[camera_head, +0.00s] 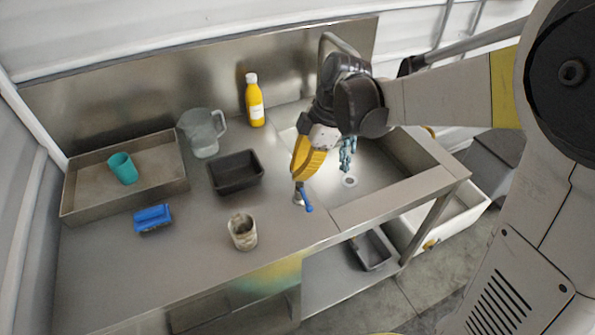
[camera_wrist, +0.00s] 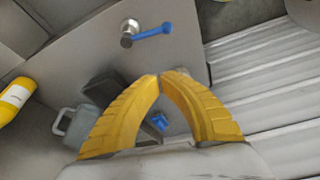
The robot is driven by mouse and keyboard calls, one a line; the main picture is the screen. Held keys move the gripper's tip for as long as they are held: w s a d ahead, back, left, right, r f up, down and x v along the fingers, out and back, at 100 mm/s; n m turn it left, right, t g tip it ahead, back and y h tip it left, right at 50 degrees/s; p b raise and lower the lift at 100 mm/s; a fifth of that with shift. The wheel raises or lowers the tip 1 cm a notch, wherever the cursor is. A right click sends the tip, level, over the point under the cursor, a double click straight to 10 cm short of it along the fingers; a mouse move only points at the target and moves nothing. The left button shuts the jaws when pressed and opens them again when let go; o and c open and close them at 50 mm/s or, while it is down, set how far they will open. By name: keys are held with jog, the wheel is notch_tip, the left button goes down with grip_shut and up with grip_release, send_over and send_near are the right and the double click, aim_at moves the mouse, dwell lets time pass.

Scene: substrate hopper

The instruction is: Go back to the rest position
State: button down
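My gripper (camera_head: 298,177) hangs over the counter at the left edge of the sink. In the wrist view my gripper (camera_wrist: 160,77) shows two yellow fingers with their tips together and nothing held between them. A metal fitting with a blue handle (camera_head: 306,201) is just below the fingertips in the head view. In the wrist view the blue handle (camera_wrist: 152,32) lies beyond the tips, apart from them. My arm reaches in from the right and hides part of the sink and faucet.
The steel counter holds a tray (camera_head: 75,205) with a teal cup (camera_head: 123,168), a clear pitcher (camera_head: 203,133), a black bin (camera_head: 236,172), a yellow bottle (camera_head: 254,103), a blue block-shaped item (camera_head: 153,218) and a dirty cup (camera_head: 242,232). The sink (camera_head: 375,190) is at right. A wall stands behind.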

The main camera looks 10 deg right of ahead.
jog(key=s+d+r+m+t+h+b, duration=0.1)
jog(key=s+d+r+m+t+h, duration=0.1)
jog(key=s+d+m, duration=0.3)
jog(key=s+d+r+m+t+h+b, duration=0.1)
jog(key=s+d+m+t, duration=0.4)
jog(key=m, duration=0.8)
jog(key=s+h+b, duration=0.1)
jog(key=s, duration=0.2)
jog(key=shift+s+d+r+m, duration=0.25)
jog(key=shift+s+r+m, duration=0.05)
jog(key=shift+r, duration=0.1)
jog(key=shift+w, duration=0.1)
